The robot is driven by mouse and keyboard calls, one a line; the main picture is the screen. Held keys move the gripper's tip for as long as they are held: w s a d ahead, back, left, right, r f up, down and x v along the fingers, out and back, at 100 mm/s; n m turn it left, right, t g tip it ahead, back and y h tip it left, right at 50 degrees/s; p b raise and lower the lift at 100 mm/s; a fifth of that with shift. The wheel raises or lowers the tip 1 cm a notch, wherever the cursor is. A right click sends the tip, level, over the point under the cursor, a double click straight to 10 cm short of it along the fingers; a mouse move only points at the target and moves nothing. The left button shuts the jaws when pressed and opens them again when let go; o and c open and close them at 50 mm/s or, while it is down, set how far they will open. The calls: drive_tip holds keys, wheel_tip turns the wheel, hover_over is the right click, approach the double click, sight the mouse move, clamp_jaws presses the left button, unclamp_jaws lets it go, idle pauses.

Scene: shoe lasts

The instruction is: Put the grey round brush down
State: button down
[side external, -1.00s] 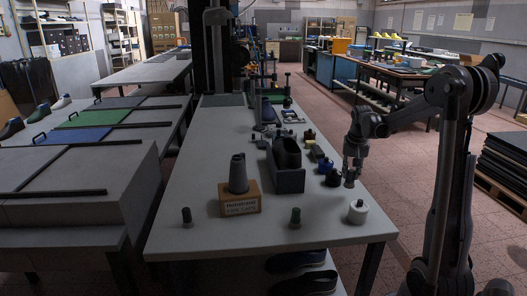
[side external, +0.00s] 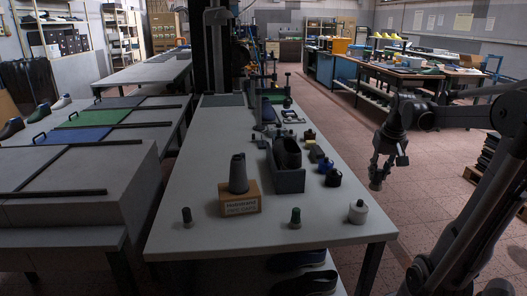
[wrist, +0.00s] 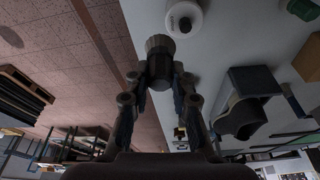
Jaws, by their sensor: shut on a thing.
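The grey round brush (wrist: 160,62) is held between my fingertips in the wrist view, its round end pointing away from the wrist. My gripper (wrist: 155,82) is shut on it. In the side view, my gripper (side external: 379,168) hangs to the right of the table's right edge, with the brush (side external: 376,184) at its lower end, seen against the floor. The brush touches nothing but the fingers. The grey table (side external: 190,160) lies to the left of it.
A white jar with a dark knob (side external: 358,212) stands near the table's front right corner. A black jar (side external: 333,178) and blue jar (side external: 326,165) stand farther back. A grey holder (side external: 289,181) and labelled wooden block (side external: 240,204) stand mid-table. Bare table lies around the front.

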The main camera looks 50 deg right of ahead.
drive_tip(key=shift+n, duration=0.9)
drive_tip(key=shift+w+a+f, duration=1.6)
drive_tip(key=shift+w+f, duration=0.05)
drive_tip(key=shift+f, duration=0.25)
drive_tip(key=shift+w+a+f, duration=1.6)
drive_tip(key=shift+w+f, duration=0.05)
drive_tip(key=shift+f, duration=0.25)
drive_tip(key=shift+w+a+f, duration=1.6)
drive_tip(key=shift+w+f, duration=0.05)
drive_tip(key=shift+f, duration=0.25)
drive_tip(key=shift+f, duration=0.15)
drive_tip(key=c, duration=1.2)
unclamp_jaws()
drive_tip(key=shift+o, duration=0.2)
